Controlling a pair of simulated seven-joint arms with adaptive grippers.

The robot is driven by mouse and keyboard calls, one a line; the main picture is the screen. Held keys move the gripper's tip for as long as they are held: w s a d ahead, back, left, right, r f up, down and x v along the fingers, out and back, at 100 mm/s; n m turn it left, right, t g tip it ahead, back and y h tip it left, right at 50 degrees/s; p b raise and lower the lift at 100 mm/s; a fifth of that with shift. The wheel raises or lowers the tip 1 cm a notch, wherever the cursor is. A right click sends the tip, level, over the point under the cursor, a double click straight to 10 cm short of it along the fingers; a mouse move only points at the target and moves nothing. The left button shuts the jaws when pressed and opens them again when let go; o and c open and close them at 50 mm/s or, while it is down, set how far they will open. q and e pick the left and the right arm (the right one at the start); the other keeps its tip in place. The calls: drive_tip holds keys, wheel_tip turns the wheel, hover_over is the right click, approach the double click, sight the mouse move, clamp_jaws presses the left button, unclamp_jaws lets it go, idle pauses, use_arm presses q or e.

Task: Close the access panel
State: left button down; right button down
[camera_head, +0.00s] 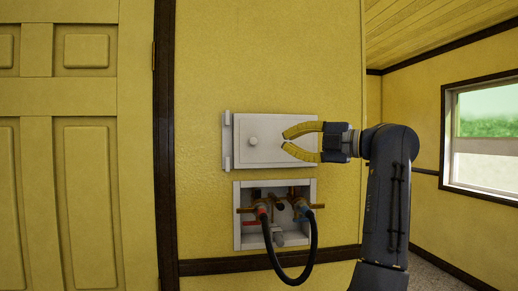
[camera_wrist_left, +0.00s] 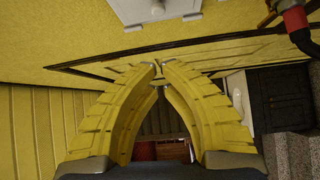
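The access panel (camera_head: 270,128) is a white rectangular door with a round knob (camera_head: 253,142), on the yellow wall. A narrow white strip (camera_head: 227,140) runs along its left side. The door looks near parallel to the wall; I cannot tell whether it is flush. My left gripper (camera_head: 284,141) has its yellow fingers in front of the door's right half, tips pointing left toward the knob. The tips are close together with a narrow gap and nothing between them. It also shows in the left wrist view (camera_wrist_left: 160,68), with the panel (camera_wrist_left: 138,10) at the top edge. My right gripper is out of view.
Below the panel is an open white recessed box (camera_head: 237,222) with valves and a black hose (camera_head: 292,280) looping out. A yellow door (camera_head: 60,150) stands at the left. A window (camera_head: 485,140) is at the right. The wall above the panel is clear.

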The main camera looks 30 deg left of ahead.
use_arm(q)
approach(254, 140)
drive_tip(key=s+a, duration=0.5)
drive_tip(key=a, duration=0.1)
drive_tip(key=shift+w+a+r+t+h, duration=0.15)
drive_tip(key=shift+w+a+t+h, duration=0.2)
drive_tip(key=shift+w+a, duration=0.9)
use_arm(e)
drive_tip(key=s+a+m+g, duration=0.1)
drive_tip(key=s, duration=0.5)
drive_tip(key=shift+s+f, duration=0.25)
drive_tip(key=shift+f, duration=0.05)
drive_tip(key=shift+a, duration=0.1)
